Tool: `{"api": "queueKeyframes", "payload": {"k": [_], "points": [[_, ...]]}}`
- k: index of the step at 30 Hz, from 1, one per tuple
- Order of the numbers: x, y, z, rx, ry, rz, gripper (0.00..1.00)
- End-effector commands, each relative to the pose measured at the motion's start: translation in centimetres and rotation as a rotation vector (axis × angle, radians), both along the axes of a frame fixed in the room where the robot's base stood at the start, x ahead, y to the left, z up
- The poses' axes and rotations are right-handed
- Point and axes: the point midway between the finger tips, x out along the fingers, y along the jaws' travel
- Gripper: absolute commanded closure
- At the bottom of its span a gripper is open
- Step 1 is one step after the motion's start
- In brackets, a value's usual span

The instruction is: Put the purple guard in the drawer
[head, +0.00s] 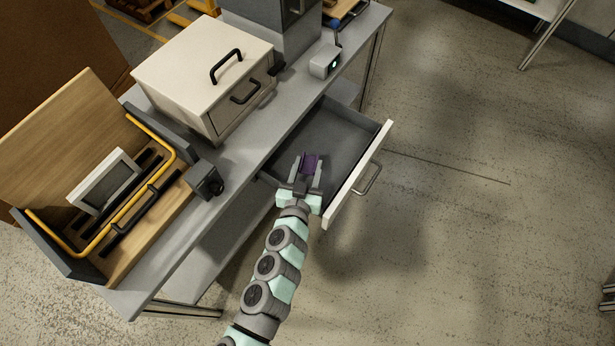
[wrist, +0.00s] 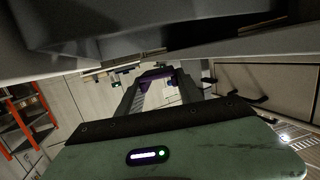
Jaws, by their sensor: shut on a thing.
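The purple guard (head: 311,163) is held between the fingers of my gripper (head: 308,172). It also shows as a purple strip between the fingertips in the wrist view (wrist: 153,82). My gripper is shut on it. The grey drawer (head: 336,130) is pulled open from under the workbench, with a white front panel and a bar handle (head: 367,178). In the head view the guard and fingers overlap the near part of the drawer's interior. I cannot tell exactly how high the guard is above the drawer floor.
The drawer looks otherwise empty.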

Motion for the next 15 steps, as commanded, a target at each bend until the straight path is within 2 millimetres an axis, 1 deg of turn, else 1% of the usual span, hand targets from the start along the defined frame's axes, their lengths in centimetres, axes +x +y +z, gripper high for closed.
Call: {"api": "queueKeyframes", "payload": {"k": [1,5,7,12,15], "points": [[0.0,0.1,-0.7,0.000,0.000,0.002,0.95],[0.0,0.1,-1.4,0.000,0.001,0.003,0.95],[0.0,0.1,-2.1,0.001,0.003,0.003,0.95],[0.1,0.0,-4.5,-0.002,0.000,0.002,0.95],[0.1,0.0,-4.9,0.000,-0.001,0.000,0.95]]}}
